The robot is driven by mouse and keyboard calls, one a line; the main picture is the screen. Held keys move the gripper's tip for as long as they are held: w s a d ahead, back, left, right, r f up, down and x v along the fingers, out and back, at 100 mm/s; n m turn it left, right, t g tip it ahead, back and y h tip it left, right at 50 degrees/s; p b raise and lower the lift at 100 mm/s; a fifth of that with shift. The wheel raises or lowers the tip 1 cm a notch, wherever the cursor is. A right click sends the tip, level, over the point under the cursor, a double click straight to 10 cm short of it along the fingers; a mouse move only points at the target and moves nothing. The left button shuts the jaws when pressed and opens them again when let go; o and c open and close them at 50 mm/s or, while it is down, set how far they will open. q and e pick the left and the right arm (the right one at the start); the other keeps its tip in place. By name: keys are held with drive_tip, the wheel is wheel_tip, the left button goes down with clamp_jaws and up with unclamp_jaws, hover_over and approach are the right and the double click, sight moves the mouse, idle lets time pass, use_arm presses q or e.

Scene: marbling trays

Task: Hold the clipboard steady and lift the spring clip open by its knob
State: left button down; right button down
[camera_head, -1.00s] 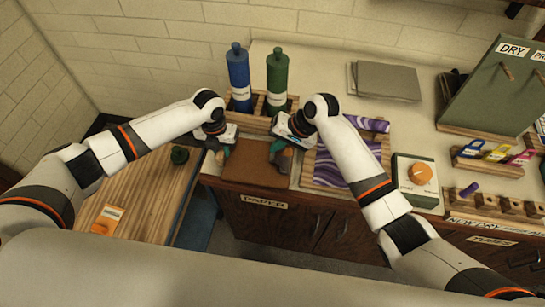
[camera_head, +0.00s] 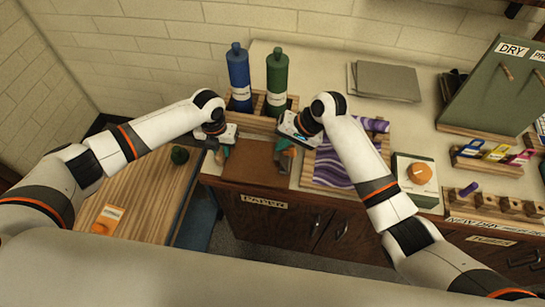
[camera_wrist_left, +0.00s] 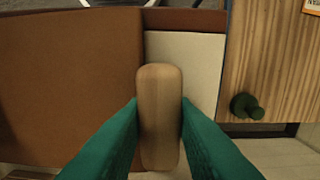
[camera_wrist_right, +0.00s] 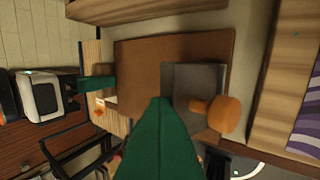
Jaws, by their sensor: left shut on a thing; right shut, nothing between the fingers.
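The brown clipboard (camera_head: 252,171) lies at the counter's front edge. A pale wooden handle (camera_wrist_left: 158,120) is at its left side. My left gripper (camera_head: 221,152) is shut on this handle, one teal finger on each side in the left wrist view. A grey metal spring clip (camera_wrist_right: 207,78) with an orange-brown knob (camera_wrist_right: 225,113) is at the other end of the board. My right gripper (camera_head: 281,147) is shut and empty beside the knob; its teal fingers (camera_wrist_right: 160,105) overlap the clip's edge in the right wrist view. I cannot tell whether they touch it or how far the clip is raised.
A blue bottle (camera_head: 239,80) and a green bottle (camera_head: 277,75) stand in a wooden rack behind the clipboard. A purple marbled sheet (camera_head: 335,168) lies to the right, then a box with an orange dial (camera_head: 420,174). A lower wooden table (camera_head: 145,185) is at left.

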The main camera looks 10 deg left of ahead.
sight(290, 153)
use_arm(q)
drive_tip(key=shift+a+f, duration=0.1)
drive_tip(key=shift+a, duration=0.35)
use_arm(e)
drive_tip(key=shift+s+d+f+h, duration=0.2)
drive_tip(key=shift+d+f+h, duration=0.1)
drive_tip(key=shift+d+f, duration=0.8)
use_arm(q)
drive_tip(key=shift+s, duration=0.1)
use_arm(e)
drive_tip(key=shift+d, duration=0.35)
drive_tip(key=shift+s, duration=0.1)
use_arm(q)
drive_tip(key=shift+w+f, duration=0.1)
drive_tip(key=shift+w, duration=0.15)
use_arm(e)
drive_tip(key=shift+w+a+r, duration=0.15)
drive_tip(key=shift+a+r, duration=0.2)
drive_tip(key=shift+r, duration=0.3)
drive_tip(key=shift+w+a+r, duration=0.15)
drive_tip(key=shift+a+r, duration=0.2)
drive_tip(key=shift+r, duration=0.3)
use_arm(q)
drive_tip(key=shift+d, duration=0.25)
use_arm(e)
drive_tip(key=shift+w+a+r, duration=0.1)
drive_tip(key=shift+a+r, duration=0.25)
drive_tip(key=shift+r, duration=0.4)
drive_tip(key=shift+a+r, duration=0.3)
drive_tip(key=shift+r, duration=0.45)
